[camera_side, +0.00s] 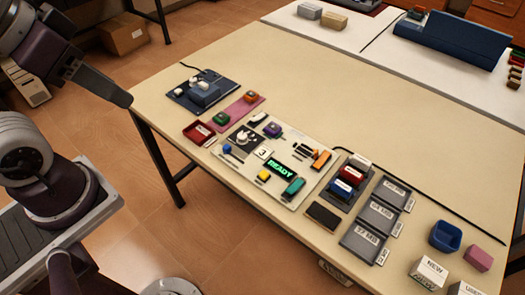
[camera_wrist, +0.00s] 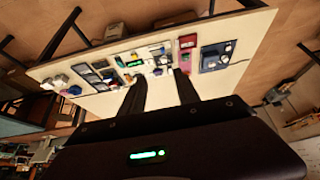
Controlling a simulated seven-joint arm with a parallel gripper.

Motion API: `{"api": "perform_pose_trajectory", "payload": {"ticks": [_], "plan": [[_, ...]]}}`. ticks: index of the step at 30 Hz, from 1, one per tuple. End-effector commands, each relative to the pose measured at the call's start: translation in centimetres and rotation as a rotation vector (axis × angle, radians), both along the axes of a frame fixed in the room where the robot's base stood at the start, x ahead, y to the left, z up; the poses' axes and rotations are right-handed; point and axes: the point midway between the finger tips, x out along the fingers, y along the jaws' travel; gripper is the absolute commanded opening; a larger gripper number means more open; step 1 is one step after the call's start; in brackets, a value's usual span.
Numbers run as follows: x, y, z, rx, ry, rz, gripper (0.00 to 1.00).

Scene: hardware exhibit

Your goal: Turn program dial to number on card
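The program dial (camera_side: 243,136) appears to be the white knob on a dark square plate, on the pale control panel (camera_side: 232,161). The white card (camera_side: 264,153) beside it reads 3. A green display (camera_side: 279,168) on the panel reads READY; it also shows in the wrist view (camera_wrist: 135,63). My gripper is at the upper left in the side view, raised off the table's left edge and well away from the dial. In the wrist view my gripper (camera_wrist: 160,77) has its two dark fingers apart with nothing between them. The dial's exact setting is too small to read.
A red tray (camera_side: 198,133) and a dark blue device (camera_side: 203,90) sit left of the panel. Labelled grey trays (camera_side: 362,243), a blue bin (camera_side: 445,236) and a pink block (camera_side: 478,258) sit to the right. The table's far part (camera_side: 290,80) is clear.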

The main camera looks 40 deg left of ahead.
Motion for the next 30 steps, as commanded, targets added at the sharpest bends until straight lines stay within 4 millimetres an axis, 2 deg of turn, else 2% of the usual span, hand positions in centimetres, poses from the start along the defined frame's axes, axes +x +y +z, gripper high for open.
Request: {"api": "perform_pose_trajectory", "payload": {"ticks": [4,5,6,8,11,14,15,17,18,20,21,25,27,30], "plan": [[0.0,0.0,0.0,0.000,0.000,0.000,0.38],[0.0,0.0,0.0,0.000,0.000,0.000,0.40],[0.1,0.0,0.0,0.000,0.001,0.001,0.47],[0.8,0.0,0.2,-0.003,0.015,0.011,0.47],[4.3,0.2,0.3,-0.013,0.078,0.054,0.47],[10.1,0.2,-1.0,-0.030,0.170,0.127,0.47],[12.5,0.3,-2.1,-0.037,0.204,0.156,0.47],[16.0,0.3,-4.4,-0.045,0.256,0.201,0.47],[18.1,0.2,-6.4,-0.050,0.292,0.232,0.47],[21.0,0.2,-9.8,-0.057,0.342,0.277,0.47],[22.5,0.1,-12.3,-0.061,0.372,0.304,0.47],[25.5,0.0,-19.4,-0.069,0.449,0.377,0.47],[26.1,-0.1,-21.9,-0.072,0.473,0.401,0.47],[26.5,-0.1,-23.9,-0.073,0.489,0.419,0.47]]}}
